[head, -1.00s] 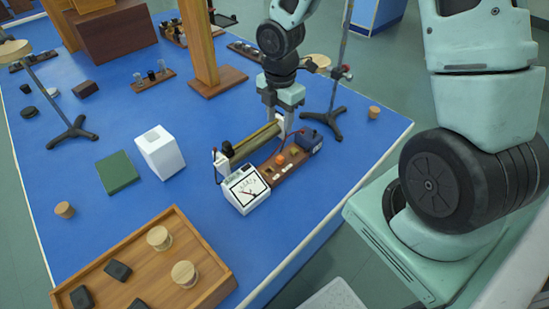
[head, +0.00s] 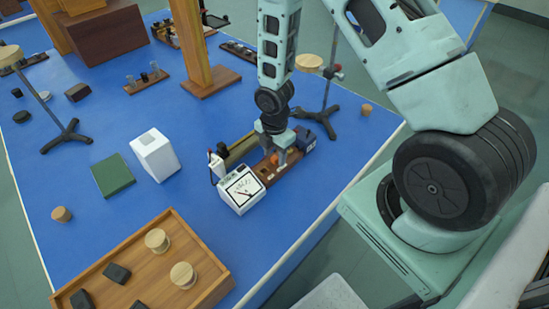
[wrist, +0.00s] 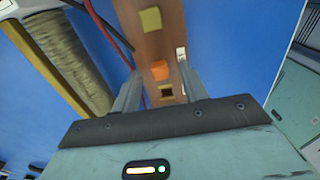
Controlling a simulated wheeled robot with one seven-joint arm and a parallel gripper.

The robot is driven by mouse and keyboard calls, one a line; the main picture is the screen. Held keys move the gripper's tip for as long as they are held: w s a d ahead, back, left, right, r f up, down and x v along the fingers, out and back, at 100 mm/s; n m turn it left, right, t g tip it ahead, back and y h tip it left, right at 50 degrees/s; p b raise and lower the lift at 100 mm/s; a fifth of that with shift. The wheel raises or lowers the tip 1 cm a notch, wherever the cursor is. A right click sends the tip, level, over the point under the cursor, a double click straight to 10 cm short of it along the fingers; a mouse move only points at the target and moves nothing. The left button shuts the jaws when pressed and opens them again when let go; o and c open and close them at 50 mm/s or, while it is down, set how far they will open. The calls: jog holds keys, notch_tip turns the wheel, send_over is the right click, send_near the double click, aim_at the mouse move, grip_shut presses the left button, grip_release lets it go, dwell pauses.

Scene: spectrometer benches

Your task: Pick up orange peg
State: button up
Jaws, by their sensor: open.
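The orange peg (wrist: 159,70) stands on a brown wooden board (wrist: 173,40) in the wrist view. It appears between the two fingers of my gripper (wrist: 160,74), which are spread open. I cannot tell whether either finger touches it. In the head view my gripper (head: 281,160) is down over the board, and hides most of the pegs.
A white meter (head: 241,190) stands at the board's near end. A coil (wrist: 75,50) and red and black wires lie along the board's left side in the wrist view. A ring stand (head: 318,112) is close behind the arm. Blue table lies free left of the meter.

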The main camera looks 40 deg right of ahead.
aim_at(275, 157)
jog(key=shift+f, duration=0.45)
grip_shut()
jog(key=shift+r, duration=0.15)
notch_tip(275, 157, up, 13)
jog(key=p, duration=0.2)
dwell(0.6)
